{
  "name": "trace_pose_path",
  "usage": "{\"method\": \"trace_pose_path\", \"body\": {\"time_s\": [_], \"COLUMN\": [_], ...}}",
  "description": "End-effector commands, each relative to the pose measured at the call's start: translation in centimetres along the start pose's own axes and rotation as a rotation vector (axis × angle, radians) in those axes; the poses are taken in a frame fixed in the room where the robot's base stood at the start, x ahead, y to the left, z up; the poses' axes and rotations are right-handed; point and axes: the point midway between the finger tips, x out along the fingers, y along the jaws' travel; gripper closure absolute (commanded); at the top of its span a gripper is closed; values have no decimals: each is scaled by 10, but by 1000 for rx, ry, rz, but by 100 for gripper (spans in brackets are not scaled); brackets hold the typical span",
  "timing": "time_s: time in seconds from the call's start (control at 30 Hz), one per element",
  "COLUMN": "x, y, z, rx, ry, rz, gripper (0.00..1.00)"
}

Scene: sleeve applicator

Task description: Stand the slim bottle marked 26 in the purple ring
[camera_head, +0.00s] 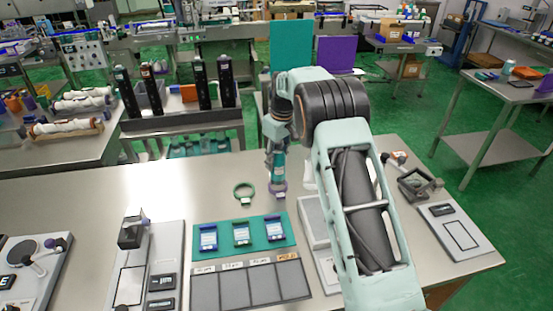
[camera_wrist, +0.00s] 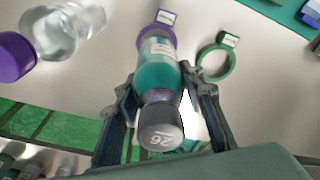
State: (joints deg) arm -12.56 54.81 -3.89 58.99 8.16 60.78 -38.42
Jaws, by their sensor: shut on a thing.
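The slim bottle has a grey cap (camera_wrist: 161,130) marked 26 and a teal body (camera_wrist: 158,76). It looks upright in the head view (camera_head: 278,172). My gripper (camera_wrist: 160,92) is shut on it, with one finger on each side below the cap. The purple ring (camera_wrist: 143,38) has a white-labelled tag and lies at the bottle's lower end. It also shows in the head view (camera_head: 278,190). The bottle's base overlaps the ring and hides part of it. I cannot tell whether the base touches the table.
A green ring (camera_wrist: 214,64) lies close beside the purple one. A clear bottle with a purple cap (camera_wrist: 14,58) is on the other side.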

Motion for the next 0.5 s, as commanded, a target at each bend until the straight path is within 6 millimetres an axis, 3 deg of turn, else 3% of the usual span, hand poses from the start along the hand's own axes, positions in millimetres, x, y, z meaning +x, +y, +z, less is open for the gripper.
{"method": "trace_pose_path", "body": {"time_s": [0.5], "x": [9], "y": [0], "z": [1], "rx": [0], "ry": [0], "rz": [0], "gripper": [97]}}
